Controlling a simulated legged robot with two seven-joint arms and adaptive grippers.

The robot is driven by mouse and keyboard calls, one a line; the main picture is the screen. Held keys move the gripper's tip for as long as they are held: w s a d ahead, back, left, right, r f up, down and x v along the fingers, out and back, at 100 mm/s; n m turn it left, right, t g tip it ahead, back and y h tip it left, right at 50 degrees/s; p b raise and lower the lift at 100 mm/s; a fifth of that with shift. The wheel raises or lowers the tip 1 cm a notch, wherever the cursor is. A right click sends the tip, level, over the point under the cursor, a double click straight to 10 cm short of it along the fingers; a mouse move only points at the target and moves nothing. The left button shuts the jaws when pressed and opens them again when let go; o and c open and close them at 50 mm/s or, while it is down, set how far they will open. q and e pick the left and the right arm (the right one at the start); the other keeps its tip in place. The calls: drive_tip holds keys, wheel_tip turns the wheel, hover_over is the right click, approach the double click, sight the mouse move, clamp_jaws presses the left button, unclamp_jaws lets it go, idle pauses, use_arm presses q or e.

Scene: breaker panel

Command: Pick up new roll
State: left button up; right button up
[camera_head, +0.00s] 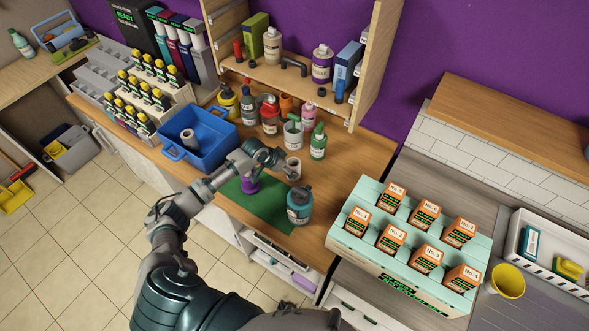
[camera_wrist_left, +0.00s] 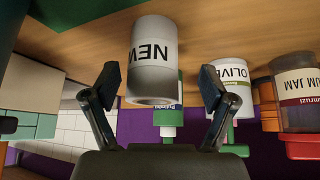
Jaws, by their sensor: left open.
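The new roll (camera_wrist_left: 153,55) is a pale cylinder with "NEW" printed on it. It stands on the wooden counter, upside down in the left wrist view. In the head view the white roll (camera_head: 293,168) is just right of my left gripper (camera_head: 281,161). My left gripper (camera_wrist_left: 160,88) is open, its two fingers apart on either side of the roll's near end in the picture. I see no clear contact. Another roll (camera_head: 188,137) lies in the blue bin (camera_head: 217,139). My right gripper is not in view.
A teal-capped jar (camera_head: 299,205) stands close in front of the roll. A purple container (camera_head: 250,185) stands on the green mat (camera_head: 270,208) beneath my arm. Bottles, including a green one (camera_head: 318,142), stand behind. A mint box of orange cartons (camera_head: 355,246) is at the right.

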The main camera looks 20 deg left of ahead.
use_arm(q)
drive_tip(key=x, duration=0.5)
drive_tip(key=shift+s+d+p, duration=0.2)
drive_tip(key=shift+s+p, duration=0.05)
drive_tip(key=shift+p, duration=0.15)
drive_tip(key=shift+s, duration=0.1)
drive_tip(key=c, duration=1.3)
